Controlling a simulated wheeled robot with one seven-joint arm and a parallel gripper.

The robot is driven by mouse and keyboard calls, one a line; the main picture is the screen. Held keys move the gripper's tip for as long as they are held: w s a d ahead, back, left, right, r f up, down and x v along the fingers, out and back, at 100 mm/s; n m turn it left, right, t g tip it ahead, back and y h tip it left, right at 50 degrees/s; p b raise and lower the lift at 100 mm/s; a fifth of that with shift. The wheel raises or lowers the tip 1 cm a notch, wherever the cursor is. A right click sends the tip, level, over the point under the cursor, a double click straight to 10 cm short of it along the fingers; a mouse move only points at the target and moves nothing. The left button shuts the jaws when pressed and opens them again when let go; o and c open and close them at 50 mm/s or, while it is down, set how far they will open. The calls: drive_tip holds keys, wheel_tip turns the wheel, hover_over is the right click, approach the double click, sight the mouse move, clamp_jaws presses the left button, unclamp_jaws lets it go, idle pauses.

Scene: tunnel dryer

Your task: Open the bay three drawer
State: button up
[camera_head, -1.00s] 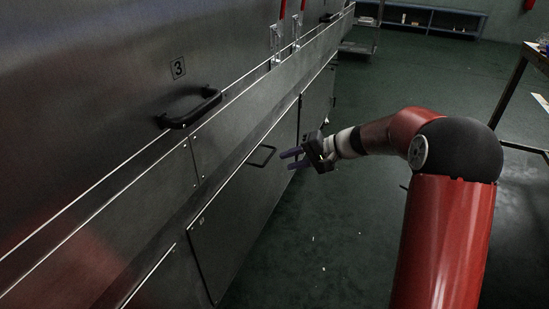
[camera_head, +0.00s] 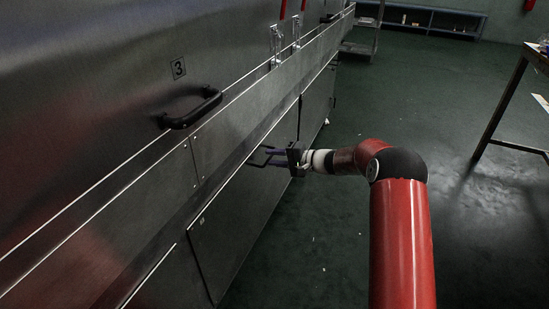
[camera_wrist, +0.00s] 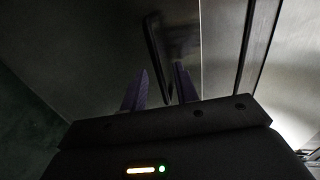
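The lower drawer front (camera_head: 235,220) is a flat grey steel panel, flush with the machine's side and closed, below the plate marked 3 (camera_head: 178,68). Its dark bar handle (camera_head: 257,160) sits near its upper edge, partly hidden by my gripper (camera_head: 270,157). My gripper has its fingers pointing at the panel and reaching the handle. In the wrist view, the purple fingers (camera_wrist: 160,88) stand apart, and the dark handle (camera_wrist: 155,48) runs into the gap between them. I cannot tell whether they touch it.
A larger black handle (camera_head: 190,108) is on the upper panel beside the number plate. A long steel ledge (camera_head: 230,95) runs between upper and lower panels. A table (camera_head: 510,90) stands at right. The green floor (camera_head: 330,235) beside the machine is mostly clear.

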drive_tip(key=shift+a, duration=0.2)
clamp_jaws()
drive_tip(key=shift+d+f, duration=0.1)
